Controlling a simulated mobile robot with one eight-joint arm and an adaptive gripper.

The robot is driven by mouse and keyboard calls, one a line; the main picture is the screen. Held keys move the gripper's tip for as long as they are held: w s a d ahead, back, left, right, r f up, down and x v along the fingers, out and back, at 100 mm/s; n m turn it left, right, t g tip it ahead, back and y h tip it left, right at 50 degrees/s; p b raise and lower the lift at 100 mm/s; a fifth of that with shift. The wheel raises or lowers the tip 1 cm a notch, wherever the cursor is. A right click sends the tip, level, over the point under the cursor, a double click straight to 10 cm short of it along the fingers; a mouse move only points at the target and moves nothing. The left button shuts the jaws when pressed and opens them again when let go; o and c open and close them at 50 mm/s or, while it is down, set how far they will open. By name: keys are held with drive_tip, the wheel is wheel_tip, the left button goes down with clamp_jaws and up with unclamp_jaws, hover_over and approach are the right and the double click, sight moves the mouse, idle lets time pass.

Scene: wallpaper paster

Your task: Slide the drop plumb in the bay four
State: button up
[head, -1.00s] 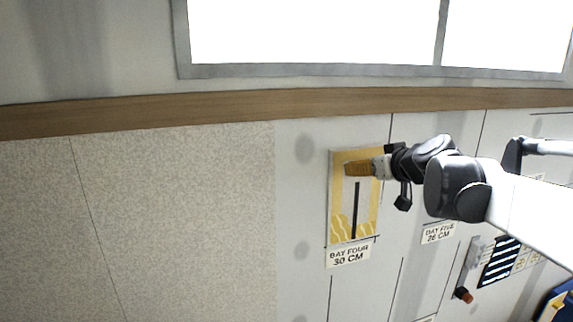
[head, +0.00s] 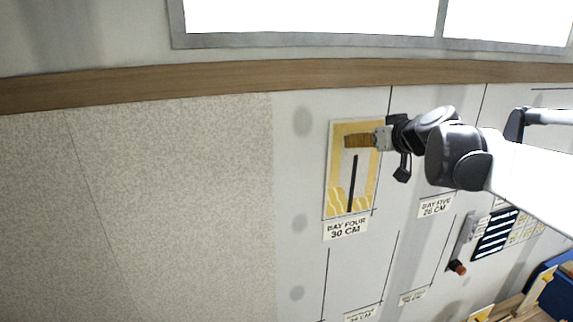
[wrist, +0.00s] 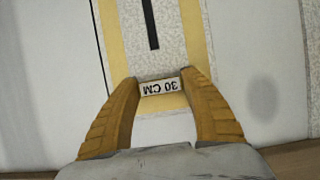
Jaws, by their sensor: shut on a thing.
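The drop (head: 335,175) is a pale sheet with a yellow border, wavy yellow marks at its bottom and a dark vertical bar (head: 353,185). It lies against the wall just above the label "BAY FOUR 30 CM" (head: 346,229). Its right edge is near a dark wall line; the exact gap is unclear. My gripper (head: 352,141) is at the top of the drop, its orange-brown fingers over it. In the wrist view the fingers (wrist: 160,88) are on both sides of a white "30 CM" tag (wrist: 160,87) on the drop. What lies between the fingers lower down is partly hidden.
The bay five label (head: 434,207) is to the right, below my arm. A striped dark panel (head: 495,235) and a tool with an orange end (head: 458,268) are farther right. Textured covering (head: 180,200) fills the left wall. A wooden rail (head: 200,85) runs above.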

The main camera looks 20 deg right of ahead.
drive_tip(key=o, duration=1.3)
drive_tip(key=v, duration=1.1)
drive_tip(key=s+a+f+g+b, duration=0.15)
drive_tip(key=a+f+b, duration=0.25)
drive_tip(key=f+b, duration=0.5)
drive_tip(key=s+a+f+g+y+b, duration=0.1)
drive_tip(key=s+a+f+b, duration=0.3)
drive_tip(key=f, duration=0.8)
drive_tip(key=s+a+f+g+b, duration=0.1)
drive_tip(key=a+f+b, duration=0.5)
drive_tip(key=f, duration=0.5)
drive_tip(key=s+a+f+g+b, duration=0.1)
drive_tip(key=s+f+b, duration=0.2)
drive_tip(key=f+b, duration=0.5)
drive_tip(key=s+a+f+g+h+b, duration=0.1)
drive_tip(key=s+f+b, duration=0.3)
drive_tip(key=f, duration=1.2)
drive_tip(key=s+a+f+g+b, duration=0.1)
drive_tip(key=s+a+f+b, duration=0.2)
drive_tip(key=f+b, duration=1)
drive_tip(key=shift+s+a, duration=0.1)
drive_tip(key=shift+s, duration=0.15)
